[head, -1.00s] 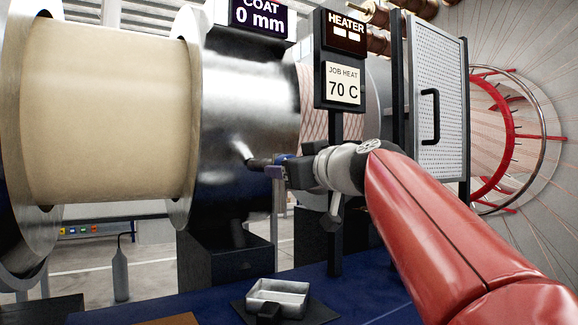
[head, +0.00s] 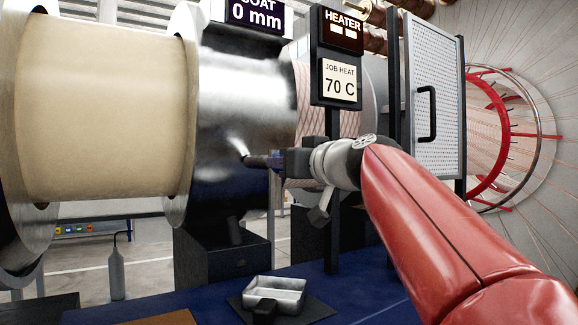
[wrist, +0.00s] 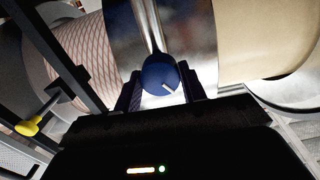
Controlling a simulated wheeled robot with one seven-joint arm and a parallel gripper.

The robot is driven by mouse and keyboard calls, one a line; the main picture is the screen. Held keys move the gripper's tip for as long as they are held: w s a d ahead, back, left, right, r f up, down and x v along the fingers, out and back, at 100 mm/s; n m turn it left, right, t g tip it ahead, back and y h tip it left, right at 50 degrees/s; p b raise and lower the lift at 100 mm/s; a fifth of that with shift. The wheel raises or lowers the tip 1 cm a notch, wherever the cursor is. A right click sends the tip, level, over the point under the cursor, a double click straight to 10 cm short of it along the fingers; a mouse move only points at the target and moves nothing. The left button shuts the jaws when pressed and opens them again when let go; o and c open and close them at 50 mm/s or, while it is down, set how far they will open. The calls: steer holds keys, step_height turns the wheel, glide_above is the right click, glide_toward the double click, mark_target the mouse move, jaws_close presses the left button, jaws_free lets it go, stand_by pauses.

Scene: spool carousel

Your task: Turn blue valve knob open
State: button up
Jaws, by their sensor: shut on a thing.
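The blue valve knob (wrist: 158,72) is round with a short white mark, which points to the lower right in the wrist view. It sits at the end of a metal pipe in front of the shiny metal drum (head: 235,110). My gripper (wrist: 161,84) is shut on the knob, with one dark finger on each side of it. In the head view my gripper (head: 276,160) reaches left to the pipe end, and its fingers hide most of the knob.
A heater sign (head: 338,60) reading 70 C stands on a dark post close behind my wrist. A perforated door (head: 436,100) with a black handle is to the right. A metal tray (head: 276,292) sits on the blue bench (head: 365,297) below. A large cream spool (head: 105,110) is at left.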

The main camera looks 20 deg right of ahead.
steer(key=shift+m+p, duration=0.7)
steer(key=shift+m, duration=7)
steer(key=o, duration=1)
steer(key=b+v, duration=0.1)
steer(key=v, duration=0.7)
steer(key=shift+w+a, duration=0.1)
